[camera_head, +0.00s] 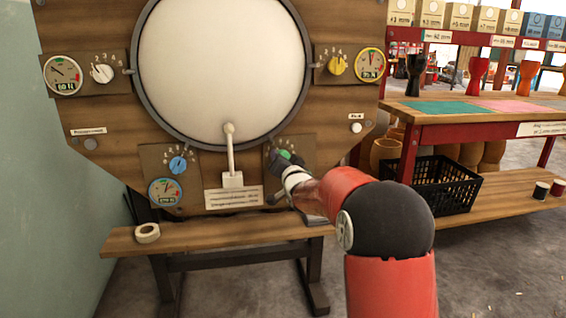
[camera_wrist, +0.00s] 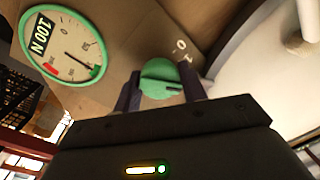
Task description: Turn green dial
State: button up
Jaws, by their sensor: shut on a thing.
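The green dial (camera_wrist: 160,78) sits on a small wooden panel and shows between my two gripper fingers in the wrist view. My gripper (camera_wrist: 160,92) is shut on it, one finger on each side. A dark pointer mark shows on the dial's face. A round gauge with a green rim (camera_wrist: 62,45) is next to it, reading "100N" upside down. In the head view the green dial (camera_head: 284,155) is at the lower right of the drum board, partly hidden by my gripper (camera_head: 279,160). My arm hides the green-rimmed gauge there.
A white drumhead (camera_head: 220,60) fills the board's middle, with a lever (camera_head: 230,155) below it. Blue (camera_head: 178,164), white (camera_head: 102,73) and yellow (camera_head: 337,65) dials sit around it. A tape roll (camera_head: 147,232) lies on the ledge. A black crate (camera_head: 440,188) stands right of my arm.

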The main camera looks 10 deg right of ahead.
jog(key=o, duration=1)
jog(key=shift+c, duration=0.2)
jog(key=s, duration=0.7)
jog(key=shift+s+d+f, duration=0.2)
jog(key=shift+s+d, duration=0.1)
jog(key=shift+s, duration=0.1)
